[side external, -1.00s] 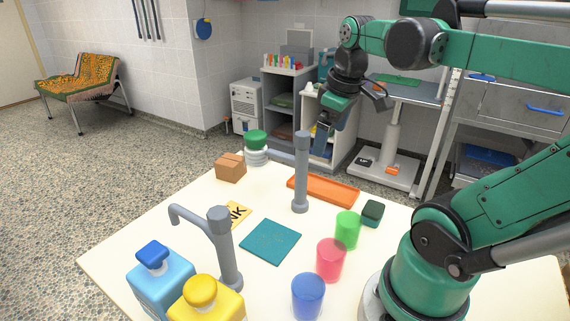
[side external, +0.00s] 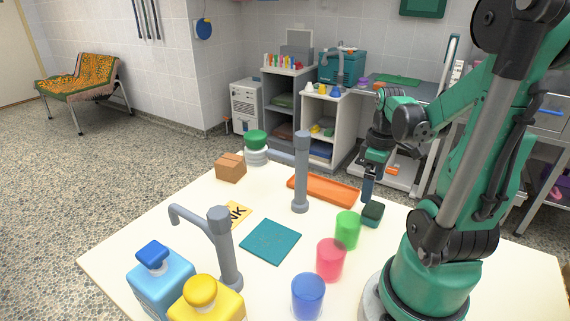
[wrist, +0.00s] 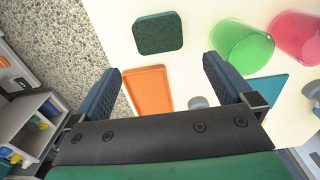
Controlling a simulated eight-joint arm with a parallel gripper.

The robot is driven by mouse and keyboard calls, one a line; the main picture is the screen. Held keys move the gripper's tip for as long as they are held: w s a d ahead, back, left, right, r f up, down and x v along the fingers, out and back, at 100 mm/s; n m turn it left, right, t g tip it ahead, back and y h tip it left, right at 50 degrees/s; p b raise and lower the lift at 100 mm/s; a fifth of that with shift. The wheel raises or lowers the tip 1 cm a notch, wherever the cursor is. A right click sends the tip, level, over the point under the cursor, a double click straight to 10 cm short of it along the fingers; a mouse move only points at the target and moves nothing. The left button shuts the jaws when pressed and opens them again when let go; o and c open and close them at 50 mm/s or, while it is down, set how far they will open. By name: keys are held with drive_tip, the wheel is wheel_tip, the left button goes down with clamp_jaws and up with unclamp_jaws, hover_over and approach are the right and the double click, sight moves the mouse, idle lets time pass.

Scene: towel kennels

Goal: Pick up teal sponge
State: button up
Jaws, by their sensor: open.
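The teal sponge (side external: 372,211), a small dark teal block, lies on the cream table to the right of the green cup. It also shows in the wrist view (wrist: 157,34), ahead of the fingers and apart from them. My gripper (side external: 368,192) points down close above the sponge in the side view. In the wrist view my gripper (wrist: 158,82) has its two blue fingers spread with nothing between them, so it is open and empty. In the side view a finger tip is near the sponge's top; whether it touches cannot be told.
The green cup (side external: 347,230) stands beside the sponge, with a pink cup (side external: 330,260) and a blue cup (side external: 308,297) nearer. An orange tray (side external: 324,189) lies behind. Two grey taps (side external: 301,175) (side external: 224,250) rise from the table. A teal mat (side external: 270,242) lies flat.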

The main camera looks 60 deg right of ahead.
sight(368, 206)
drive_tip(key=shift+f, duration=2.95)
drive_tip(key=c, duration=1.4)
drive_tip(key=shift+o, duration=0.2)
drive_tip(key=shift+r, duration=0.1)
wheel_tip(368, 206, up, 20)
